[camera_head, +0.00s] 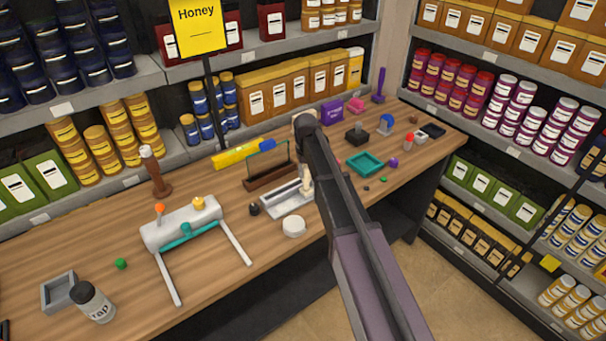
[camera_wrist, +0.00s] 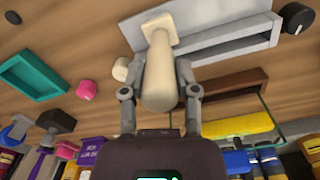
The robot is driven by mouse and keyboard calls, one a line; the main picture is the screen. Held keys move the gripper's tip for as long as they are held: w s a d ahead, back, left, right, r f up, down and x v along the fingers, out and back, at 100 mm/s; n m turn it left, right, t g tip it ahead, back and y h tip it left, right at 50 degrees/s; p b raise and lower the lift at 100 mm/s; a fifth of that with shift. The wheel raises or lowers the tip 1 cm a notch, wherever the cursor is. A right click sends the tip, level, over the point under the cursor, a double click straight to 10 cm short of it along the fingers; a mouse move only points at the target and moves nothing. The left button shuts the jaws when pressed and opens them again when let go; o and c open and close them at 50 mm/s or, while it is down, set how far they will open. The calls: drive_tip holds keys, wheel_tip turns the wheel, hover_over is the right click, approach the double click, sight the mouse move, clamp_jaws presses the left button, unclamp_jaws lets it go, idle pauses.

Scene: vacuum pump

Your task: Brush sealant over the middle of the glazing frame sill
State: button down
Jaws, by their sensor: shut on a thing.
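My gripper (camera_wrist: 158,92) is shut on a cream-coloured brush (camera_wrist: 158,70), which has a thick rounded handle and a flared flat end. The flared end is over one end of a pale grey tray (camera_wrist: 225,38); I cannot tell if it touches. In the head view the brush (camera_head: 306,188) shows at the right end of the tray (camera_head: 283,206), and my arm hides most of the gripper. The glazing frame (camera_head: 262,180), a brown sill with a thin green-edged pane, stands just behind the tray. Its sill (camera_wrist: 235,84) also shows in the wrist view, apart from the brush.
A yellow and blue bar (camera_head: 238,155) lies behind the frame. A black knob (camera_head: 254,209) and a white round piece (camera_head: 293,227) are near the tray. A teal tray (camera_head: 365,163) is to the right. A white roller stand (camera_head: 183,224) is left. Loaded shelves back the bench.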

drive_tip(key=shift+w, duration=0.1)
idle(0.3)
drive_tip(key=shift+w+d, duration=0.45)
drive_tip(key=shift+d, duration=0.25)
drive_tip(key=shift+w+d, duration=0.4)
drive_tip(key=shift+d, duration=0.25)
drive_tip(key=shift+r, duration=0.1)
drive_tip(key=shift+r+p, duration=2.85)
drive_tip(key=shift+p, duration=0.1)
wheel_tip(320, 180, up, 3)
drive_tip(key=p, duration=0.3)
drive_tip(key=shift+s+a, duration=0.1)
